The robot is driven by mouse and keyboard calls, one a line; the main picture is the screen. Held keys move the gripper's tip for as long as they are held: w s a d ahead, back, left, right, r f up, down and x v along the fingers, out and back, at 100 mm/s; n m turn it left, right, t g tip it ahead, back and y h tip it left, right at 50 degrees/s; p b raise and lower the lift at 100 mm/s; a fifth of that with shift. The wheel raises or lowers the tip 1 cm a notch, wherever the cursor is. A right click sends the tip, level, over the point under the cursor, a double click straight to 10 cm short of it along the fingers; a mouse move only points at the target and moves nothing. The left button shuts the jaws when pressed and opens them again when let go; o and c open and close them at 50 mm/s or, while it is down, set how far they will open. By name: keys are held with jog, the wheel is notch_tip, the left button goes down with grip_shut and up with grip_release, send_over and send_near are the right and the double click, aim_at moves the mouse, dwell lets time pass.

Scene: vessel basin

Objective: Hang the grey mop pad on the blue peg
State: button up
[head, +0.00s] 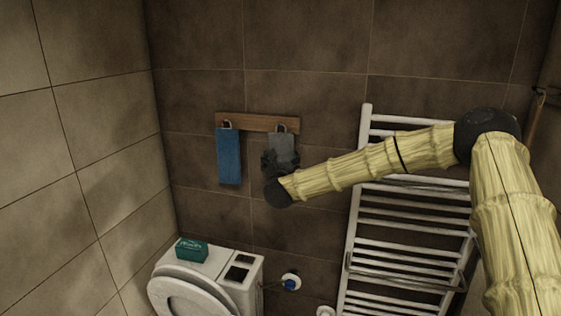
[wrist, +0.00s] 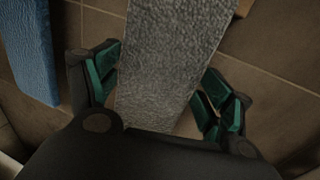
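The grey mop pad (head: 284,147) hangs at the right end of a wooden rail (head: 256,122) on the back wall, by a small loop at its top. In the wrist view the grey pad (wrist: 170,60) fills the middle, between the fingers. My gripper (wrist: 160,65) is open, one green-padded finger on each side of the pad; I cannot tell whether either touches it. In the head view my gripper (head: 279,162) covers the pad's lower part. A blue pad (head: 229,157) hangs at the rail's left end. The pegs are too small to tell their colours.
A white toilet (head: 252,271) with a green box (head: 191,250) on it stands below the rail. A white towel radiator (head: 354,210) is at the right, behind my arm. The blue pad (wrist: 37,50) hangs close left of my gripper.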

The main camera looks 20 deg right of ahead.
jog(key=o, duration=0.3)
jog(key=shift+o, duration=0.2)
jog(key=v, duration=1.2)
jog(key=s+a+f+n+g+y, duration=0.1)
jog(key=s+a+f+n+y, duration=0.1)
jog(key=a+f+n, duration=0.3)
jog(key=s+a+f+n+y, duration=0.1)
jog(key=s+f+n, duration=0.1)
jog(key=f, duration=0.5)
jog(key=s+a+f+n+g+y, duration=0.1)
jog(key=s+a+f+n+y, duration=0.1)
jog(key=a+f+n, duration=0.3)
jog(key=s+a+f+n+g+y, duration=0.1)
jog(key=s+f+n+g, duration=0.3)
jog(key=s+f+n, duration=0.55)
jog(key=s+f+n+g+y, duration=0.2)
jog(key=s+f+n+g, duration=0.15)
jog(key=s+f, duration=1.1)
jog(key=s+d+f+n+g, duration=0.2)
jog(key=s+d+f+n, duration=0.1)
jog(key=s, duration=0.5)
jog(key=s+d+f+n+g+h, duration=0.1)
jog(key=s+d+f+n+g, duration=0.2)
jog(key=s+n, duration=0.3)
jog(key=s+d+f+n+g+h+b, duration=0.1)
jog(key=s+f+n, duration=0.4)
jog(key=s, duration=0.5)
jog(key=shift+s+d+f+g, duration=0.15)
jog(key=shift+d+f+g, duration=0.15)
jog(key=shift+d+g, duration=0.6)
